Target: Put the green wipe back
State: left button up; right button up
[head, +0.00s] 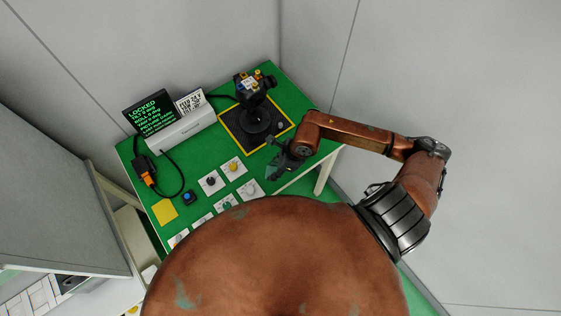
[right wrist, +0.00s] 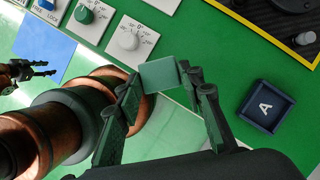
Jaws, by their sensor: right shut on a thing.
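My right gripper (right wrist: 162,82) is shut on the green wipe (right wrist: 160,75), a small flat dull-green piece between its fingertips in the right wrist view. The wipe is over the green tabletop; its exact height is hard to judge. In the head view the right gripper (head: 274,168) is at the table's right front part, and the wipe is too small there to make out surely. A dark gripper, seemingly my left (right wrist: 30,71), shows at the left edge of the right wrist view near a blue wipe (right wrist: 42,48); its jaw state is unclear.
A dark square tray marked A (right wrist: 265,107) lies to the right of the held wipe. White knob panels (head: 211,182) cover the table's front. A gimbal camera (head: 255,105) stands on a yellow-edged black mat (head: 285,115). A yellow wipe (head: 165,211) lies at left front.

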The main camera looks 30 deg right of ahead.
jog(key=w+d+f, duration=0.1)
jog(key=d+f, duration=0.1)
jog(key=w+d+f, duration=0.4)
jog(key=f, duration=0.1)
jog(key=shift+w+p, duration=0.1)
jog(key=shift+p, duration=0.3)
jog(key=shift+d+f+p, duration=0.1)
jog(key=shift+f+p, duration=0.3)
jog(key=shift+f, duration=1.3)
jog(key=o, duration=1)
jog(key=shift+r, duration=0.1)
jog(key=b+v, duration=0.1)
jog(key=v, duration=1)
jog(key=shift+d+r, duration=0.1)
jog(key=shift+r, duration=0.3)
